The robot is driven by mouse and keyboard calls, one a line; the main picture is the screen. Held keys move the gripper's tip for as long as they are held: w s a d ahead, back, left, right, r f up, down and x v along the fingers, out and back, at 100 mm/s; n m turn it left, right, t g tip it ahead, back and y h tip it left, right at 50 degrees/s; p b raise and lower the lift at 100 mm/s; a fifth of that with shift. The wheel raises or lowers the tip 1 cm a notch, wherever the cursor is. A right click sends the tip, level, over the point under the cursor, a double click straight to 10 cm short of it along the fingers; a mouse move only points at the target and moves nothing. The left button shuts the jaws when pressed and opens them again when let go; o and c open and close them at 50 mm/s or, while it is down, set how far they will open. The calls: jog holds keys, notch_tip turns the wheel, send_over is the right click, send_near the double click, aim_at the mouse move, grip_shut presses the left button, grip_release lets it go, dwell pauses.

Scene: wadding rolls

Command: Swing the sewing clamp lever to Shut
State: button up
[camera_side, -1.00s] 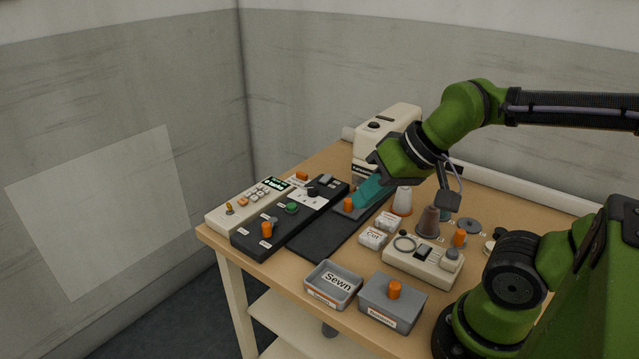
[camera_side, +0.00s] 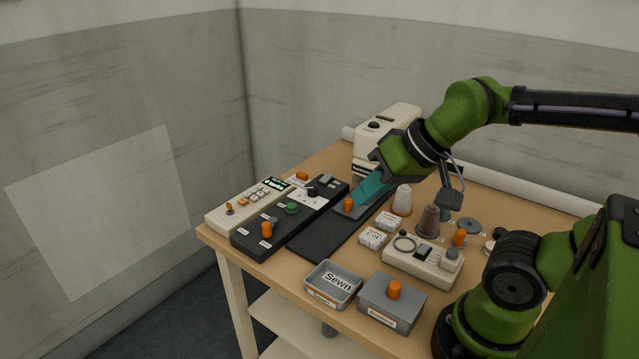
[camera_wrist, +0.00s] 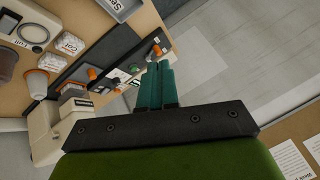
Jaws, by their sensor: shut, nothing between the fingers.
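A black control box (camera_side: 325,196) carries a short grey lever with an orange knob (camera_side: 266,230) at its near end, between small white labels too small to read. This knob also shows in the wrist view (camera_wrist: 156,49), just beyond my fingertips. A second orange knob (camera_side: 347,204) stands on a grey plate by the sewing machine (camera_side: 391,128). I cannot tell for certain which is the clamp lever. My gripper (camera_side: 361,196) is shut and empty, its teal fingers above and beside the second knob. In the wrist view the teal fingers (camera_wrist: 160,66) lie together.
A dark mat (camera_side: 318,240) lies in front of the box. Thread cones (camera_side: 429,220), a Sewn tray (camera_side: 333,284), a grey lidded box (camera_side: 392,302) and a cream unit (camera_side: 423,264) stand nearer.

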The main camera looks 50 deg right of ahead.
jog(key=shift+o, duration=1.1)
jog(key=shift+f, duration=0.15)
jog(key=o, duration=0.5)
jog(key=shift+w+f+g, duration=0.25)
jog(key=shift+w+f, duration=0.05)
jog(key=shift+w, duration=0.2)
jog(key=shift+w+f+g, duration=0.25)
jog(key=shift+w, duration=0.2)
jog(key=shift+o, duration=0.6)
jog(key=w+n+g, duration=0.3)
jog(key=w, duration=0.8)
jog(key=shift+n+h, duration=0.4)
jog(key=n+g+h, duration=0.1)
jog(key=n+g, duration=0.2)
jog(key=n, duration=0.9)
send_over(266, 224)
jog(key=f, duration=0.2)
notch_tip(266, 224, down, 16)
jog(key=shift+r, duration=0.2)
grip_shut()
